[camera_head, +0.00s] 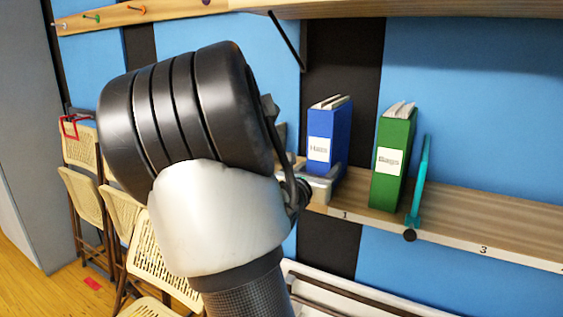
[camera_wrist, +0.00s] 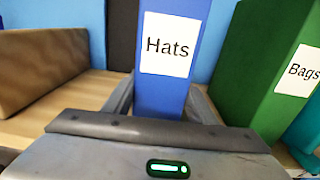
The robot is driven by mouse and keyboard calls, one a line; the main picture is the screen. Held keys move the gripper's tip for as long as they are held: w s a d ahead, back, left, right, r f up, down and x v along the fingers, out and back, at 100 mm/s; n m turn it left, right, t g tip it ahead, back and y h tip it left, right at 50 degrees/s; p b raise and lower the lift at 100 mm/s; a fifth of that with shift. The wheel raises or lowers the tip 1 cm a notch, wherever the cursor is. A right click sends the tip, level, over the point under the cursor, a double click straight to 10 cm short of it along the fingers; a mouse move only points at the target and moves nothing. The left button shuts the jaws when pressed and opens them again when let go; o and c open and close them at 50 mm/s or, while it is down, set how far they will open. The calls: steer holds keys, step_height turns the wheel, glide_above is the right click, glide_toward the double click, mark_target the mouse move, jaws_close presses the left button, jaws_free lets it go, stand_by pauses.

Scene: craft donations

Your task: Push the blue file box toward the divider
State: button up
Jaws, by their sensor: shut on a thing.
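The blue file box (camera_head: 342,135), labelled "Hats", stands upright on the shelf. My gripper (camera_head: 322,182) reaches in at its lower front. In the wrist view my gripper (camera_wrist: 160,104) has one finger on each side of the blue file box (camera_wrist: 165,88), shut on it. The teal divider (camera_head: 421,178) stands on the shelf to the right, beyond the green file box (camera_head: 392,150) labelled "Bags". The green box (camera_wrist: 252,62) stands apart from the blue one, with a gap between them. My arm hides the shelf's left part.
A brown block-like object (camera_wrist: 40,70) stands on the shelf left of the blue box. An upper shelf (camera_head: 420,8) runs overhead. Folding chairs (camera_head: 85,195) stand at left.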

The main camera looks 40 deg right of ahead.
steer(key=shift+s+d+b, duration=0.35)
steer(key=shift+s+d, duration=0.2)
steer(key=shift+s, duration=0.8)
steer(key=shift+s+d+b, duration=0.35)
steer(key=shift+s+d, duration=0.2)
steer(key=shift+s, duration=0.75)
steer(key=shift+s+d+b, duration=0.35)
steer(key=shift+s+d, duration=0.2)
steer(key=shift+s, duration=0.8)
steer(key=o, duration=1)
